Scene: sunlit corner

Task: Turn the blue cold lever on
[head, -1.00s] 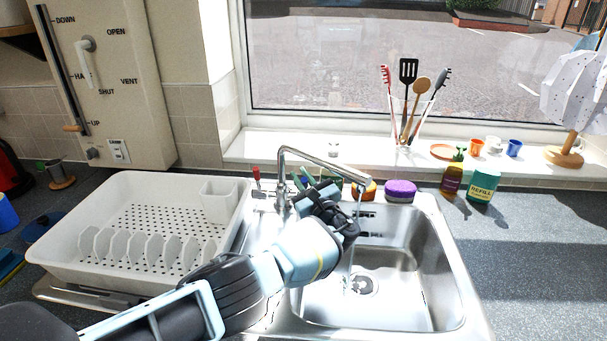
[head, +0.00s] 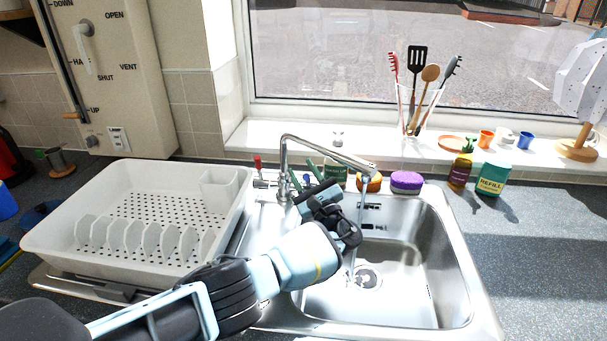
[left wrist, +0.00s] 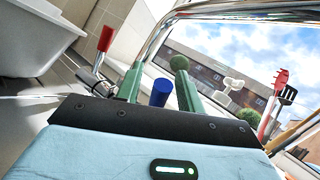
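The blue cold lever (head: 307,179) stands behind the sink beside the tap base, partly hidden by my left gripper. In the left wrist view the blue lever (left wrist: 160,92) shows upright between the two green fingers. My left gripper (head: 304,178) is open, its fingers pointing at the lever with a gap on both sides. I cannot tell whether a finger touches it. The red lever (head: 258,165) stands left of the tap and also shows in the left wrist view (left wrist: 105,40). The tap (head: 330,152) has water running from its spout into the sink. My right gripper is out of view.
The steel sink (head: 455,265) lies under my left arm. A white dish rack (head: 75,262) fills the left side. A green can (head: 335,174), an orange sponge and a purple sponge (head: 406,181) stand behind the sink. The counter on the right (head: 540,240) is mostly clear.

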